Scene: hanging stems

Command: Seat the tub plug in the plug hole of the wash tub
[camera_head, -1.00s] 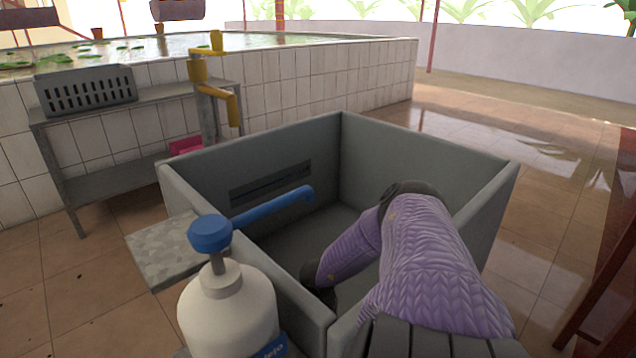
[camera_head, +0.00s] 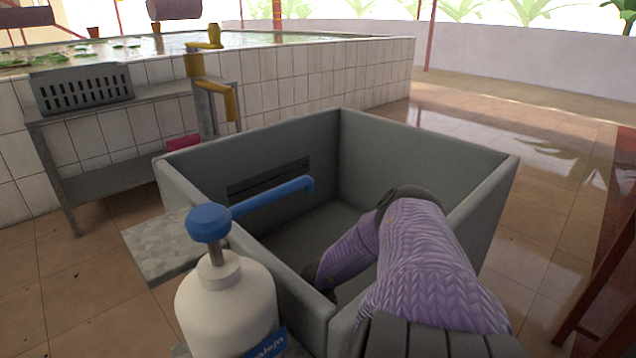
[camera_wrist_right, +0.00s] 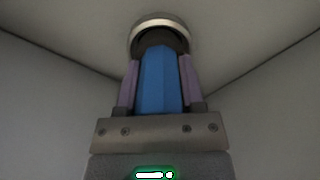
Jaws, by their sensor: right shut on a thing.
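The grey wash tub (camera_head: 425,145) stands in front of me, with my right arm reaching down into it. In the right wrist view my right gripper (camera_wrist_right: 158,72) is shut on the blue grip of the tub plug (camera_wrist_right: 158,85). The plug's dark end (camera_wrist_right: 158,40) points at the pale metal ring of the plug hole (camera_wrist_right: 160,22) in the tub floor. The dark end overlaps the ring's opening in the picture; I cannot tell how deep it sits. The near tub wall and my arm hide the plug in the head view. My left gripper is not in view.
A white pump bottle (camera_head: 228,305) with a blue spout (camera_head: 270,198) stands close at the tub's near left corner, its spout over the tub. A grey ledge (camera_head: 160,243) juts out on the left. A grey rack (camera_head: 80,90) stands behind on a shelf.

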